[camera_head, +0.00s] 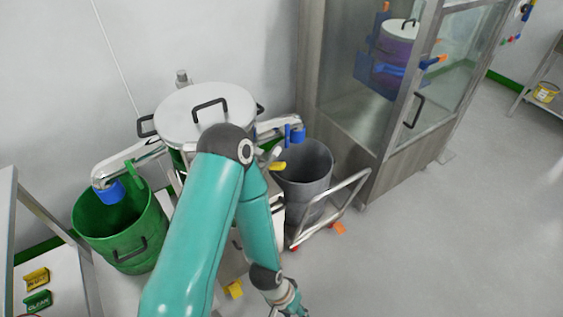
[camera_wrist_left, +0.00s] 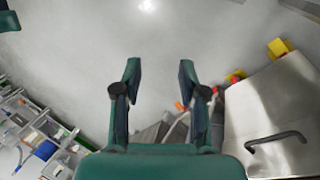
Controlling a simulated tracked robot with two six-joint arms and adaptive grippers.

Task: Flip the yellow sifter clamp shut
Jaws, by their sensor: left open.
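The sifter stands against the wall with a round white lid (camera_head: 190,112) and a black handle on top. A small yellow lever (camera_head: 278,165), which looks like the clamp, shows beside my elbow at the sifter's right outlet. My arm hides much of the sifter's front, so I cannot tell how the clamp sits. My left arm bends down in front of the sifter, and its gripper lies at the bottom edge of the head view, mostly cut off. In the left wrist view my left gripper (camera_wrist_left: 158,75) is open and empty above the floor, away from the lever. My right gripper is not in view.
A green bin (camera_head: 120,228) stands left of the sifter and a grey bin (camera_head: 304,172) right of it, by a trolley rail (camera_head: 340,205). A glass-doored steel cabinet (camera_head: 385,130) stands behind at right. A steel box (camera_wrist_left: 272,115) is close right of my gripper. Floor at right is clear.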

